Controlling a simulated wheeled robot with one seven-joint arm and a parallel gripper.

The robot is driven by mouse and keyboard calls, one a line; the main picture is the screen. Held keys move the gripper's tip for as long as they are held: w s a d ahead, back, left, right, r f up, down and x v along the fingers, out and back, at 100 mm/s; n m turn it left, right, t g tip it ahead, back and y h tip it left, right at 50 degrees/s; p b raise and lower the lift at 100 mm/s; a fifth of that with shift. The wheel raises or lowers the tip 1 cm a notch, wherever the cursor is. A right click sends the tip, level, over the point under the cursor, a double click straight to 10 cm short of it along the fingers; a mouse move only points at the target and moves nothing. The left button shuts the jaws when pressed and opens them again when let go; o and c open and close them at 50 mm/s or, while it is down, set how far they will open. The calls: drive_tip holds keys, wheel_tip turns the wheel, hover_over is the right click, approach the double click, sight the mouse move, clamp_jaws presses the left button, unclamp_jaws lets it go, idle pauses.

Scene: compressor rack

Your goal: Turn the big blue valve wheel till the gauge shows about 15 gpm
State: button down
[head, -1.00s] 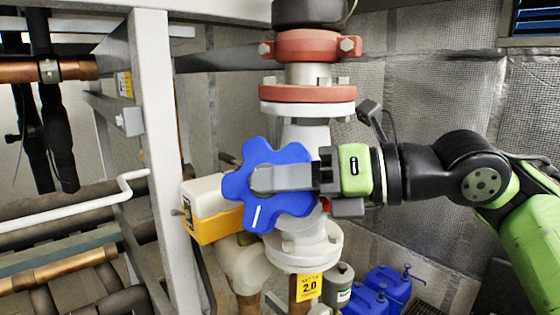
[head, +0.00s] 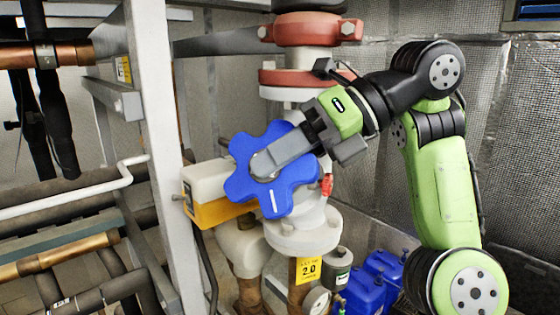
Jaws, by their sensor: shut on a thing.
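The big blue valve wheel (head: 240,188) with rounded lobes is at the middle of the head view, in front of a grey-white valve body (head: 305,222). My gripper (head: 268,163) reaches in from the upper right. Its grey fingers lie across the wheel's hub and are shut on the wheel. The fingers hide part of the hub and the upper right of the wheel. A white mark on the wheel points down and slightly right. A small round gauge (head: 317,301) shows at the bottom edge, partly cut off; its reading is too small to make out.
A white post (head: 152,120) stands left of the wheel. A yellow and white box (head: 212,205) sits between post and wheel. Red flanges (head: 310,76) are above. A yellow 2.0 tag (head: 307,268) and blue jugs (head: 362,291) are below. Pipes fill the left side.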

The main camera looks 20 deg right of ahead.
idle(0.3)
drive_tip(key=c, duration=1)
unclamp_jaws()
drive_tip(key=shift+o, duration=0.2)
